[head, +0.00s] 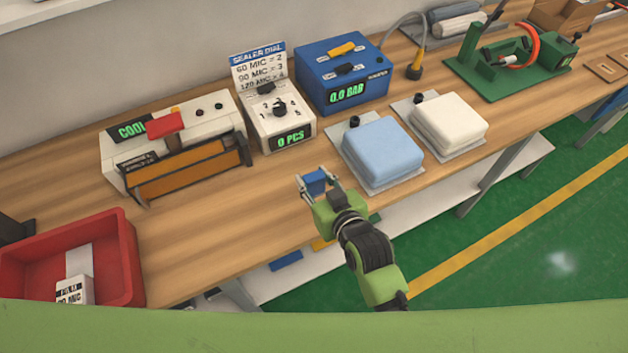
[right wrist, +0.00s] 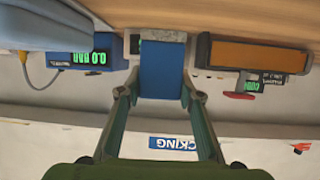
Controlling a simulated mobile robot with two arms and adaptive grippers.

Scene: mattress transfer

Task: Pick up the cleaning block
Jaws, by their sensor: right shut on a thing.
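The cleaning block, a small blue block with a grey strip at its far end, is between the fingers of my right gripper (head: 317,178). The block (head: 315,183) shows near the front edge of the workbench in the head view. In the right wrist view the block (right wrist: 162,70) fills the gap between the two fingertips of the right gripper (right wrist: 161,88), which is shut on it. I cannot tell exactly how far the block is above the bench. My left gripper is in neither view.
A red bin (head: 120,255) is at the left. Bench between bin and gripper is clear.

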